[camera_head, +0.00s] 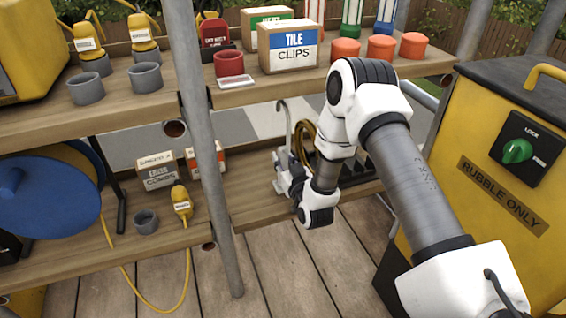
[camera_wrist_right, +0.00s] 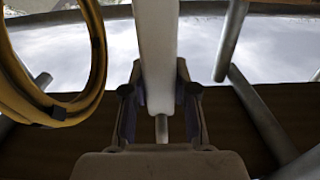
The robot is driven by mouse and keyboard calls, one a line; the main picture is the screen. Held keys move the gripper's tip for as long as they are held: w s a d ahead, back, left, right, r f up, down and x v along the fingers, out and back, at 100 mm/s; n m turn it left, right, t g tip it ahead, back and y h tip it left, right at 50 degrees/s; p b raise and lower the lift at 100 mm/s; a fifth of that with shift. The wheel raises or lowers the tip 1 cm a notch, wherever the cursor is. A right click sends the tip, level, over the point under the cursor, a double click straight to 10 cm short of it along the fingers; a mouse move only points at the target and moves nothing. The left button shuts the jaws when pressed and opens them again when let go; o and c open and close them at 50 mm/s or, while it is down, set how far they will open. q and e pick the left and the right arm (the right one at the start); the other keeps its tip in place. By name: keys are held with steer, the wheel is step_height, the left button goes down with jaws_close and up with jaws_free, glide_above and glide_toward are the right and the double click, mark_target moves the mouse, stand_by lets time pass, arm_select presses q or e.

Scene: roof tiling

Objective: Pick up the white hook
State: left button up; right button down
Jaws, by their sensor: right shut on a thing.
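The white hook (camera_head: 289,128) stands upright at the lower shelf, its curved top showing just left of my right arm. In the right wrist view its pale shaft (camera_wrist_right: 156,40) runs down between the fingers. My right gripper (camera_head: 284,184) reaches to the lower shelf, partly hidden behind its own wrist. In the right wrist view the gripper (camera_wrist_right: 159,95) is shut on the shaft, one finger on each side. The hook's lower end is hard to make out. My left gripper is not in view.
A yellow coil (camera_head: 304,142) hangs close beside the hook, with dark upright slots (camera_head: 357,165) to its right. A grey post (camera_head: 207,140) stands to the left. The upper shelf (camera_head: 235,97) holds boxes and cups. A yellow rubble bin (camera_head: 495,150) stands at the right.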

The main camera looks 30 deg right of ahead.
step_height(320, 180, up, 2)
steer(key=shift+r+p, duration=0.1)
steer(key=shift+p, duration=0.3)
steer(key=s+a+b, duration=0.3)
steer(key=s+a, duration=0.7)
steer(key=s, duration=0.2)
steer(key=shift+a+r, duration=0.2)
steer(key=shift+r, duration=0.2)
steer(key=shift+s, duration=0.1)
